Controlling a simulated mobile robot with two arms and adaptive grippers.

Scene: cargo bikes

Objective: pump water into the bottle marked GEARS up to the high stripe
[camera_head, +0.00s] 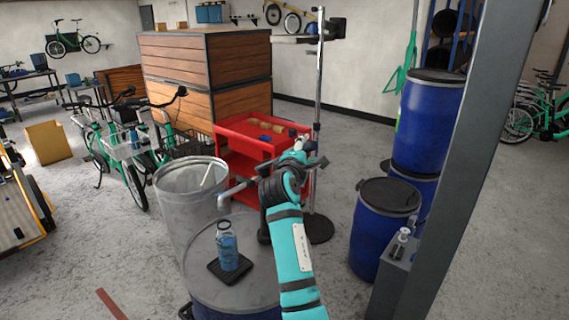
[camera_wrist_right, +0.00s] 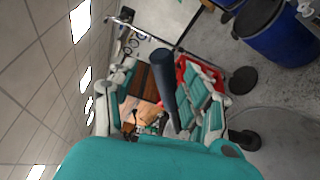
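A bottle (camera_head: 227,246) with a clear upper part and a blue lower part stands upright on a small black mat (camera_head: 214,272) on the grey drum lid (camera_head: 262,283). Its marking, stripe and exact water level are too small to read. A pump spout (camera_head: 228,191) points left, above the bottle. My right gripper (camera_head: 290,165) is at the pump, behind and right of the bottle. In the right wrist view a dark rod-like handle (camera_wrist_right: 167,85) lies between its spread fingers (camera_wrist_right: 160,92), with a visible gap on the left side. My left gripper is out of view.
An open grey bin (camera_head: 180,205) stands behind the drum. A red cart (camera_head: 240,140), a stand pole (camera_head: 319,100) and wooden crates (camera_head: 205,95) are behind. Blue barrels (camera_head: 378,232) and a grey post (camera_head: 460,150) are at the right. Floor is open at the lower left.

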